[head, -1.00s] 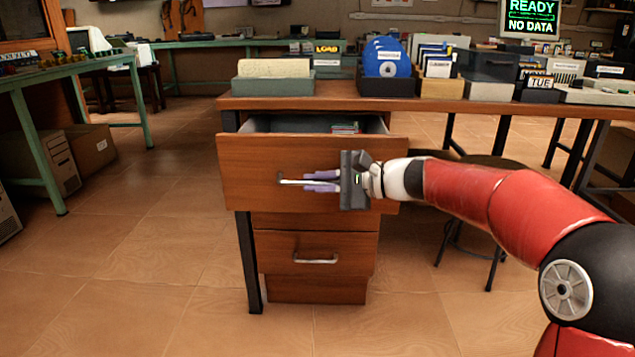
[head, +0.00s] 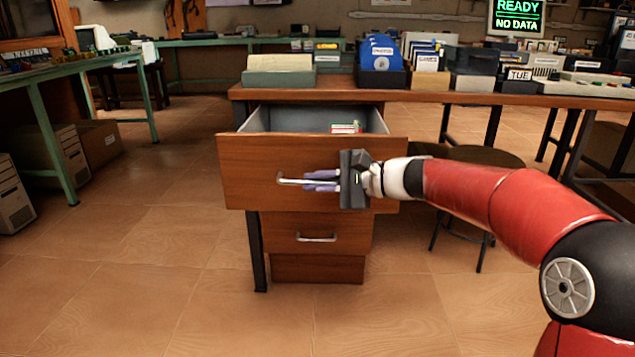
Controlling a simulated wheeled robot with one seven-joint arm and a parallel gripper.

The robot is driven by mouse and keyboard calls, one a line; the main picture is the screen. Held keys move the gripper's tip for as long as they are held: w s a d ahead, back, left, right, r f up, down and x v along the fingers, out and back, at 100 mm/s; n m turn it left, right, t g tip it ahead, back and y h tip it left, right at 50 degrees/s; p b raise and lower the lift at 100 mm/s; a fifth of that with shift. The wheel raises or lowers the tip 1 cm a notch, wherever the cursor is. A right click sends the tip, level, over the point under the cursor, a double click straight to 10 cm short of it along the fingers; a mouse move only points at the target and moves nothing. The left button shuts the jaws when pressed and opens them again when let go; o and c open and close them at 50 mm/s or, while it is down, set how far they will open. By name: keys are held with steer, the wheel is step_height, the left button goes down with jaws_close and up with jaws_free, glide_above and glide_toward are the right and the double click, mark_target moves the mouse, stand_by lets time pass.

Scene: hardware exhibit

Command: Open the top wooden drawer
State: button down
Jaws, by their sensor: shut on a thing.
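The top wooden drawer (head: 250,180) is pulled well out of the desk, and its grey inside shows. A small red, white and green item (head: 346,128) lies inside towards the back right. My gripper (head: 308,182) is in front of the drawer, with its purple fingers shut on the silver handle (head: 290,181). The gripper body hides the handle's right part. The lower wooden drawer (head: 285,228) is shut beneath, with its own silver handle (head: 316,238).
The desk top (head: 440,96) carries a card box (head: 278,78), a blue disk holder (head: 381,62) and other boxes. A dark round stool (head: 480,157) stands right of the drawers, behind my arm. The tiled floor in front and left is open.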

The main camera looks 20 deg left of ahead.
steer(key=c, duration=1.5)
jaws_free()
steer(key=v, duration=0.7)
steer(key=shift+d+r+p, duration=0.1)
steer(key=shift+d+p, duration=0.3)
steer(key=s+d+n+t+h+p, duration=0.1)
steer(key=s+d+n+h+p, duration=0.1)
steer(key=s+d+h, duration=0.3)
steer(key=s+d+f+n+t+h+p, duration=0.1)
steer(key=s+d+n+h+p, duration=0.2)
steer(key=s+d, duration=0.8)
steer(key=s+d+f+n+t+h+p, duration=0.1)
steer(key=s+d+h+p, duration=0.4)
steer(key=s, duration=0.7)
steer(key=shift+d+f+n+t+h, duration=0.15)
steer(key=shift+d+n+t+h, duration=0.2)
steer(key=shift+d+h, duration=0.5)
steer(key=shift+d+f+n+t+h, duration=0.1)
steer(key=shift+d+n+t+h, duration=0.25)
steer(key=shift+d, duration=0.85)
